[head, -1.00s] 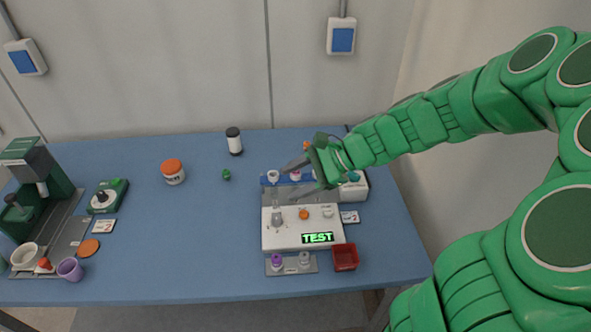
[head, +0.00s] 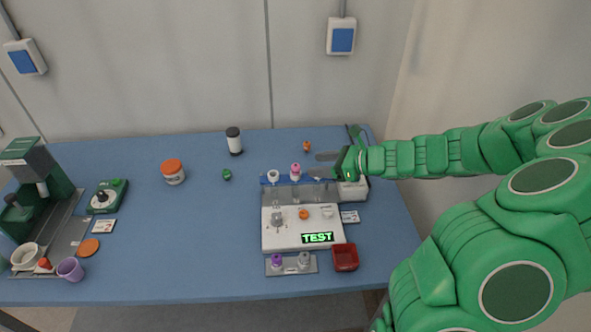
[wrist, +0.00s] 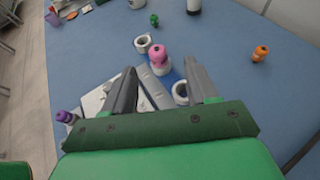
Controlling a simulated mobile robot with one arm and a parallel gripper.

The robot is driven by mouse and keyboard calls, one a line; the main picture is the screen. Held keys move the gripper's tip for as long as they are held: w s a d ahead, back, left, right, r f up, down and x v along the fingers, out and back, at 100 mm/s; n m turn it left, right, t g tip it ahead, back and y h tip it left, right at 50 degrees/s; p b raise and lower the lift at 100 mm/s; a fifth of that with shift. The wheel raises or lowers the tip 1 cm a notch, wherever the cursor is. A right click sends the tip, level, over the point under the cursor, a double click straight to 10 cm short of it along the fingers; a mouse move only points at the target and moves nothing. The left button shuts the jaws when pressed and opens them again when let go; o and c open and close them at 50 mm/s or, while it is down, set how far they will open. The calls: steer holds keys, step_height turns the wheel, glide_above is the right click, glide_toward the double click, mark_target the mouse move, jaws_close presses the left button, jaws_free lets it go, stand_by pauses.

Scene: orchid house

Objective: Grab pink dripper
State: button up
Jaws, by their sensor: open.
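The pink dripper (head: 295,169) stands upright with a white lower part in a blue rack (head: 286,182) at the back of the white TEST device. It also shows in the wrist view (wrist: 158,54), just beyond the fingertips and roughly centred between them. My gripper (head: 316,165) is open and empty, to the right of the pink dripper in the head view, its fingers pointing left at it. The fingers (wrist: 160,69) spread either side of the dripper's line in the wrist view. I cannot tell whether they touch anything. The gripper hides the rack's right end in the head view.
A white-topped holder (head: 273,175) stands left of the dripper, and a white ring (wrist: 181,92) lies near my right finger. The TEST device (head: 285,238) is in front. A small orange bottle (head: 307,146) stands behind. The table left of the rack is mostly clear.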

mark_target(299, 167)
steer(key=shift+s+x, duration=0.2)
steer(key=shift+x, duration=3.05)
steer(key=shift+f, duration=0.15)
jaws_close()
